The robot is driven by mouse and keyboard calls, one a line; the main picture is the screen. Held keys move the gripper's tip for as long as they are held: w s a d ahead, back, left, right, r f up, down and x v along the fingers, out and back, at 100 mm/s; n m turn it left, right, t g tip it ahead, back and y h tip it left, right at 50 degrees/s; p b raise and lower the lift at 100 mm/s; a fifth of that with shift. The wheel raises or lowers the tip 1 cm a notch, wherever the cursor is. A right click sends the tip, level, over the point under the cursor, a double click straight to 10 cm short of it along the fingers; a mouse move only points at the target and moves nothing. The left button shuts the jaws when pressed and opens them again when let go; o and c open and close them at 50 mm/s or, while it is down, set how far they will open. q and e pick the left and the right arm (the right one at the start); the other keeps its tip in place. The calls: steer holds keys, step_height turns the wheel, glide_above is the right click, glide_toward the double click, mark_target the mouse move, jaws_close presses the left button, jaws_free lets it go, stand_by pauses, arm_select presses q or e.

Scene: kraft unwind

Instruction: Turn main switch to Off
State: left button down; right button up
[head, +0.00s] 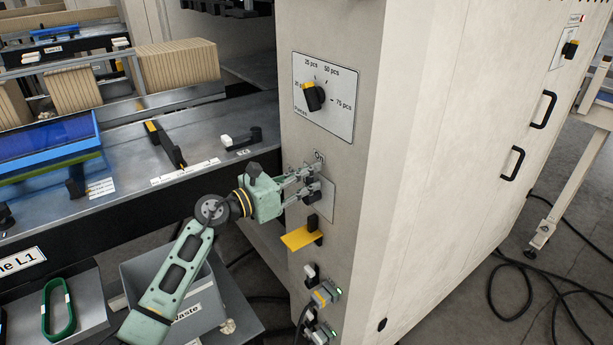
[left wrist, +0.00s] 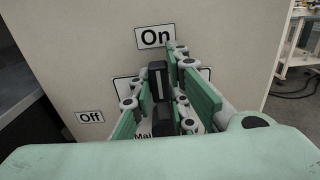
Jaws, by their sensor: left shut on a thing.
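The main switch is a black knob (left wrist: 157,80) on a plate on the cabinet's front face; in the head view its dark body (head: 313,196) shows partly behind my fingers. In the left wrist view the knob stands nearly upright in the picture, its upper end toward the "On" label (left wrist: 155,37). The "Off" label (left wrist: 90,118) is at lower left. A further label below the knob is mostly covered. My left gripper (head: 315,178) has a finger on each side of the knob and is shut on it. My right gripper is not in view.
Above the switch is a pieces selector dial (head: 314,97). Below it are a yellow handle (head: 301,236) and plugs with green lights (head: 327,293). A grey waste bin (head: 197,310) stands below my left arm. The metal worktable (head: 205,130) is at left.

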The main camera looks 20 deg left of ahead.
arm_select(q)
steer(key=shift+a, duration=0.1)
stand_by(0.4)
steer(key=w+a+f+n, duration=0.4)
steer(key=a+f+n, duration=0.1)
steer(key=n, duration=1.3)
steer(key=shift+f+p, duration=0.35)
steer(key=shift+f, duration=0.45)
steer(key=shift+a, duration=0.1)
steer(key=c, duration=1.7)
jaws_free()
steer(key=shift+w+f, duration=0.1)
steer(key=v, duration=1.2)
